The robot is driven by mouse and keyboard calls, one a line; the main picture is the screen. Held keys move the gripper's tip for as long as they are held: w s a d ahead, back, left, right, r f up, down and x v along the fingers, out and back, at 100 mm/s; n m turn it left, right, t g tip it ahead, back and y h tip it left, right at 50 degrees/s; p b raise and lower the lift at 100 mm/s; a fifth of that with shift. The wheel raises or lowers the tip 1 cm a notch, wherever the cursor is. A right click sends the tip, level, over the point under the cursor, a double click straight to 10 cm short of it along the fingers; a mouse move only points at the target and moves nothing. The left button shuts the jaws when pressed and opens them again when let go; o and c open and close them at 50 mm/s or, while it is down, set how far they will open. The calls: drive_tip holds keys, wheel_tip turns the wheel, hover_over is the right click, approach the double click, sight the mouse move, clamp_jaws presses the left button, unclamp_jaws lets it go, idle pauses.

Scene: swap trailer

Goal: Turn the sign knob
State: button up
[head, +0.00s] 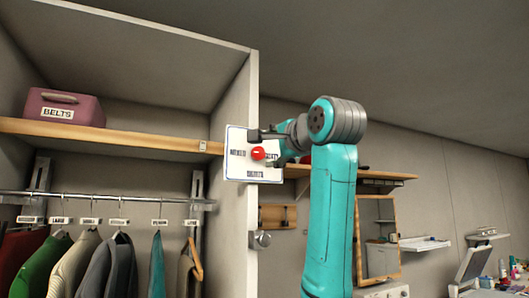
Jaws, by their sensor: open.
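The white sign (235,169) with dark lettering is at the edge of the closet's side panel, near the middle of the head view. A red knob (258,153) sits at its centre. My gripper (265,148) is open in front of the sign, with one finger above the knob and the other at its lower right. I cannot tell whether the fingers touch the knob. My gripper and wrist hide the right part of the sign and some of its lettering.
The closet at left holds several hanging jackets (90,265) on a rail and a purple belts box (65,108) on a wooden shelf (130,140). At right are a wall shelf (390,176), a framed mirror (378,235) and a cluttered counter.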

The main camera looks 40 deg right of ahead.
drive_tip(key=v, duration=0.5)
drive_tip(key=shift+s+a+f, duration=0.1)
drive_tip(key=shift+s, duration=0.3)
